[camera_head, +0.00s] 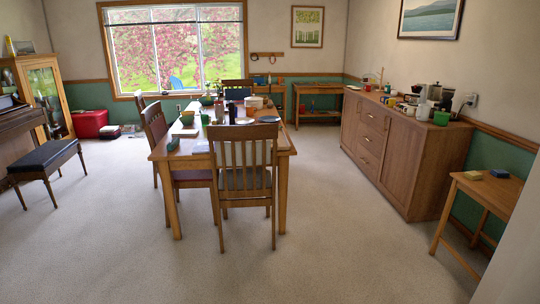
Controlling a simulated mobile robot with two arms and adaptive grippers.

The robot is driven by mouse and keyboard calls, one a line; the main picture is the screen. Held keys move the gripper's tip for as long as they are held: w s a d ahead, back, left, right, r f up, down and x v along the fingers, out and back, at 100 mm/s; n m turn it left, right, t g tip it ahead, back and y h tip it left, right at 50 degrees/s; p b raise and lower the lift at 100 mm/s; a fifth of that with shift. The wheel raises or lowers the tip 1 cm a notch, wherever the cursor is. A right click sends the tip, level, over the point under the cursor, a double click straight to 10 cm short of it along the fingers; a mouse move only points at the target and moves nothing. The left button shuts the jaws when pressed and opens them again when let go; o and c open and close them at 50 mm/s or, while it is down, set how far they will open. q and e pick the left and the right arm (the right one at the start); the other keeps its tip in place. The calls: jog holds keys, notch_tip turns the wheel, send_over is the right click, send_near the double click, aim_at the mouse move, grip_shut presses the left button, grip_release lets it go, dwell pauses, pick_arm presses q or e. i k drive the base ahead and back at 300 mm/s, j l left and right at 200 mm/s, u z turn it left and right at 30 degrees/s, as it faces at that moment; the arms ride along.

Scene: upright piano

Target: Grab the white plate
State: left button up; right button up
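A small, pale, flat round shape (245,121) lies on the wooden dining table (284,140), near its middle. It may be the white plate, but it is too small to be sure. A dark round plate (269,119) lies to its right. The back of a wooden chair (244,156) stands in front of the table's near end and partly hides the tabletop. Neither of my grippers is in view.
Other chairs (156,127) stand around the table. A wooden sideboard (400,150) with several kitchen items stands along the right wall, and a small side table (490,190) at the near right. A piano bench (45,158) is at left. The carpet (120,240) in front is clear.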

aim_at(245, 120)
jog(key=i+j+z, duration=0.15)
jog(key=i+z, duration=0.25)
jog(key=i, duration=1.3)
jog(key=i+l+z, duration=0.1)
jog(key=i+z, duration=0.3)
jog(key=i, duration=0.55)
jog(key=i+j+z, duration=0.2)
jog(key=i+z, duration=0.15)
jog(key=i, duration=0.55)
jog(key=i+u, duration=0.2)
jog(key=i, duration=0.3)
jog(key=i+l+u, duration=0.2)
jog(key=i, duration=0.3)
jog(key=i+l+u, duration=0.2)
jog(key=i, duration=0.3)
jog(key=i+l+u, duration=0.2)
jog(key=i, duration=0.3)
